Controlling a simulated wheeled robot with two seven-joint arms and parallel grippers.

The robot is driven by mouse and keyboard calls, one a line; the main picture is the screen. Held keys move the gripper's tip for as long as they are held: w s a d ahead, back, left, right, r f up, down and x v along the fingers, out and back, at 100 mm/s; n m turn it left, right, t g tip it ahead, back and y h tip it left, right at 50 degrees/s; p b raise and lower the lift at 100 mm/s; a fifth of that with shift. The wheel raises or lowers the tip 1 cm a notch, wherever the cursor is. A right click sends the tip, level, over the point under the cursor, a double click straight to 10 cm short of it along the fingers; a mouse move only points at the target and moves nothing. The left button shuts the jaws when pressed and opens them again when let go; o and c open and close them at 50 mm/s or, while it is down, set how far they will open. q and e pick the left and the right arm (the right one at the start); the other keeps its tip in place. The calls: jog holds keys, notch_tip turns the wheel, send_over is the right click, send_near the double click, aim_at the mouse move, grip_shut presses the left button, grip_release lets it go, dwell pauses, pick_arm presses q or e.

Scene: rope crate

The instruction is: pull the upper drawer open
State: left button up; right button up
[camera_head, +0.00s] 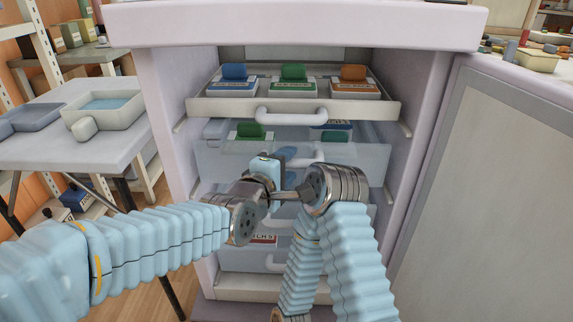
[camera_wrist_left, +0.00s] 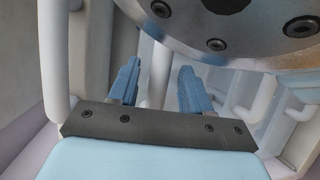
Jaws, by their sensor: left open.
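The upper drawer (camera_head: 220,106) is a pale tray in the cabinet, with boxes topped blue, green and orange showing inside. Its white bar handle (camera_head: 291,117) is at the front middle and nothing grips it. A see-through drawer below it has its own handle (camera_head: 313,159). My left gripper (camera_head: 285,154) is in front of that lower drawer, beside its handle and below the upper handle. In the left wrist view its two blue fingers (camera_wrist_left: 158,85) are apart, with a pale bar showing between them; I cannot tell whether it touches them. My right gripper is not seen.
An open cabinet door (camera_head: 500,180) stands at the right. A table (camera_head: 125,145) with a tray (camera_head: 105,112) stands at the left. More drawers lie lower in the cabinet, partly hidden by my arms. A thick pale cabinet top (camera_head: 290,25) overhangs the opening.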

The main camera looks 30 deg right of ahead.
pick_arm(q)
grip_shut()
dwell(0.3)
